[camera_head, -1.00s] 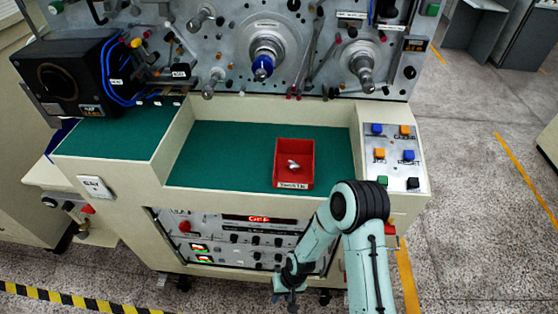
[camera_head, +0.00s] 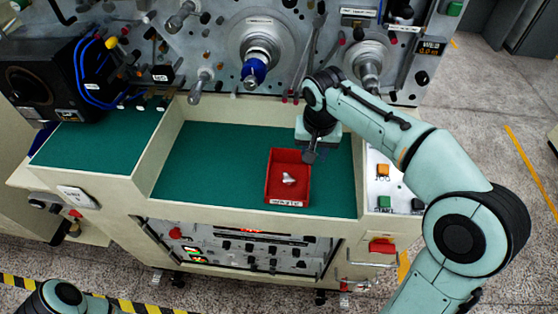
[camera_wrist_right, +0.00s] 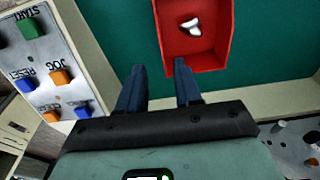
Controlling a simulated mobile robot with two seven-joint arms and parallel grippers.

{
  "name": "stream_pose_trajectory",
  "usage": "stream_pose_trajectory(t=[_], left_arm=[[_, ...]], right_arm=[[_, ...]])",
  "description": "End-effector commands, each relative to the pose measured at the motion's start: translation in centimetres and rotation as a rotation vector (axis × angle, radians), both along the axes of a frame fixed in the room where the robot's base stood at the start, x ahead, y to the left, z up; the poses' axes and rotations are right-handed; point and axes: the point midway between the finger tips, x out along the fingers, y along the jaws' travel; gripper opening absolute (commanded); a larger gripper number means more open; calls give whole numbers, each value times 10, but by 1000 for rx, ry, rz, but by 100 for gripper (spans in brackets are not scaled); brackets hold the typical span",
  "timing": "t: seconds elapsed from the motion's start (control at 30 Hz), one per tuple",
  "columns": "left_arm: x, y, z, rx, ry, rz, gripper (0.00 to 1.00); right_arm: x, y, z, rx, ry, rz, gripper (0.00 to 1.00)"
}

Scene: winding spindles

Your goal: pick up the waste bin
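The waste bin is a small red open box (camera_head: 272,180) on the green work surface, with a label on its front and a pale crumpled scrap (camera_head: 289,180) inside. In the right wrist view the bin (camera_wrist_right: 211,63) lies at the top, just beyond the right-hand finger, and the scrap shows in it. My right gripper (camera_wrist_right: 157,68) is open and empty, its two dark fingers apart. In the head view the right gripper (camera_head: 311,154) hangs above the bin's back right corner. I cannot tell whether it touches the rim. My left gripper is out of view.
The green surface (camera_head: 215,165) is clear left of the bin. Raised cream walls border it, with a button panel (camera_head: 383,188) on the right. Behind stands the machine face with protruding spindles, one with a blue hub (camera_head: 254,71). A black box (camera_head: 45,80) stands left.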

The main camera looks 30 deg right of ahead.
Motion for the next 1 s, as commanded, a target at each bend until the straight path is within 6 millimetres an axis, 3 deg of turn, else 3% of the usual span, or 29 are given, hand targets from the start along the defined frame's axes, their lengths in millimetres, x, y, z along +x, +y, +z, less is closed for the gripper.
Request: stream_pose_trajectory(t=[0.13,0.4,0.67,1.0], left_arm=[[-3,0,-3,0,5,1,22],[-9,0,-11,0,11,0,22],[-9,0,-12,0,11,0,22],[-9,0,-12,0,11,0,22]], right_arm=[[0,-1,-15,-1,5,-1,34],[7,-5,-66,0,6,1,34],[10,-7,-86,0,2,1,34],[17,-9,-130,-1,3,0,34]])
